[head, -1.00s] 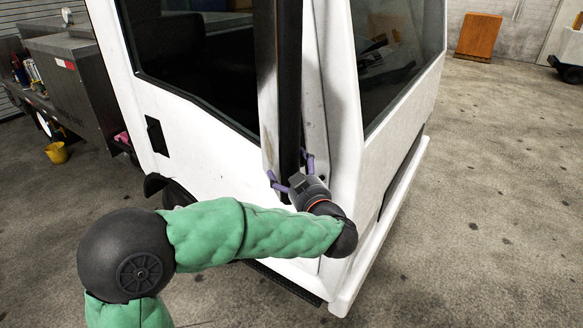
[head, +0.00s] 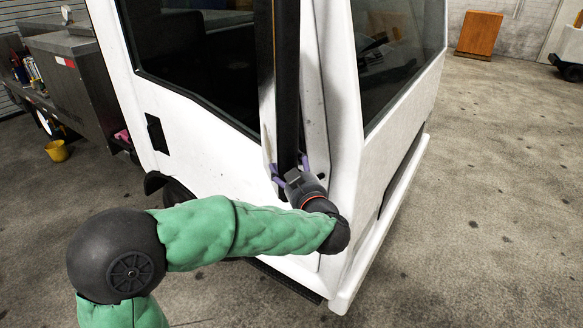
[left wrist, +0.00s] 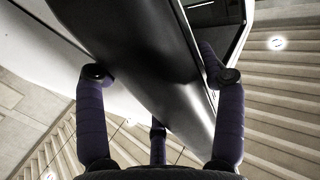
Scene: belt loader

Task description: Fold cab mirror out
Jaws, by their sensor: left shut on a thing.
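The cab mirror (head: 287,90) is a long black upright piece at the front corner of the white cab (head: 215,125), beside the door window. My left gripper (head: 290,172) is at its lower end, with purple fingers on both sides of it. In the left wrist view the dark mirror (left wrist: 150,65) runs between the fingers of my left gripper (left wrist: 158,95), which is shut on it. The mirror's top end is cut off by the head view's upper edge. My right gripper is in neither view.
A grey truck body (head: 72,75) and a yellow bucket (head: 57,151) stand at the left. The concrete floor (head: 490,190) right of the cab is clear.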

